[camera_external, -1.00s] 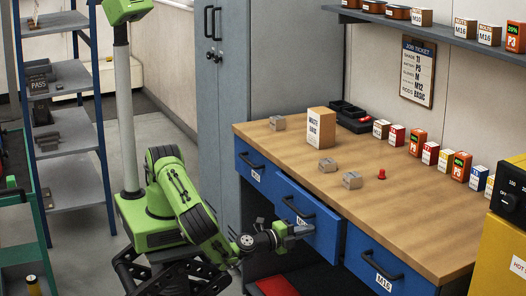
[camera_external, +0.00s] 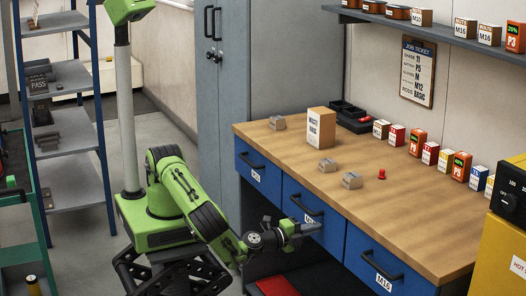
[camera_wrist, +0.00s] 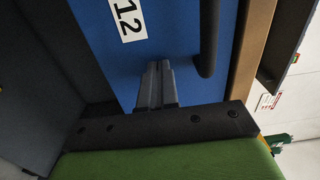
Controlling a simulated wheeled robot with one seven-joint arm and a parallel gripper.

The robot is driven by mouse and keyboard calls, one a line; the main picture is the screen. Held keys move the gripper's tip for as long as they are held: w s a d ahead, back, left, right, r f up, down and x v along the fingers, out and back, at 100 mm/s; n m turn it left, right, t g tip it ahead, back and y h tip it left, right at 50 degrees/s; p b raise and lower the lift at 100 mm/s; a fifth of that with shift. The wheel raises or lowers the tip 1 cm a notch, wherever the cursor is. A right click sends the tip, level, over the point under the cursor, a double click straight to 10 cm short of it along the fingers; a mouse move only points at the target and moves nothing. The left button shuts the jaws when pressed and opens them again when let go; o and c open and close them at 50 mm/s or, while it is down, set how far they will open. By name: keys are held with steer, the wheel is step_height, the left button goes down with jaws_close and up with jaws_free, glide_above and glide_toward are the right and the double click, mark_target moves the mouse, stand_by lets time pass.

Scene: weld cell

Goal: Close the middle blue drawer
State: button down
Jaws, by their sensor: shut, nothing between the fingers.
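The middle blue drawer (camera_external: 291,196) sits under the wooden bench top, between two other blue drawers. Its front looks about flush with its neighbours. It has a dark bar handle (camera_external: 307,205) and a white label partly hidden by my gripper. My gripper (camera_external: 315,228) is shut and empty, with its fingertips at the drawer front below the handle. In the wrist view the fingers (camera_wrist: 157,70) meet the blue front (camera_wrist: 170,35) beside the "12" label (camera_wrist: 128,18) and the handle (camera_wrist: 207,40). I cannot tell whether they touch it.
The left drawer (camera_external: 246,158) and right drawer (camera_external: 357,255) look shut. A grey cabinet (camera_external: 228,90) stands left, a yellow unit (camera_external: 495,250) right.

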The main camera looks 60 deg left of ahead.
steer(key=s+p, duration=0.1)
steer(key=s, duration=1.2)
steer(key=shift+s, duration=0.2)
steer(key=w+a+r+n+g+y+p, duration=0.2)
steer(key=a+r+n+g+y, duration=0.1)
steer(key=a+r+n+g, duration=0.45)
steer(key=w+a+r+n+g+y+p, duration=0.2)
steer(key=a+r+n+g+y, duration=0.2)
steer(key=a+r+n+g, duration=0.3)
steer(key=s+a+r+n+t+h+p, duration=0.1)
steer(key=s+a+r+h, duration=0.2)
steer(key=r, duration=0.7)
steer(key=s+a+r+n+t+h+p, duration=0.1)
steer(key=s+a+r+n+h+p, duration=0.1)
steer(key=s+a+r+h, duration=0.2)
steer(key=s+a+r, duration=0.3)
steer(key=s+r, duration=0.2)
steer(key=shift+a+r, duration=0.25)
steer(key=shift+r, duration=0.15)
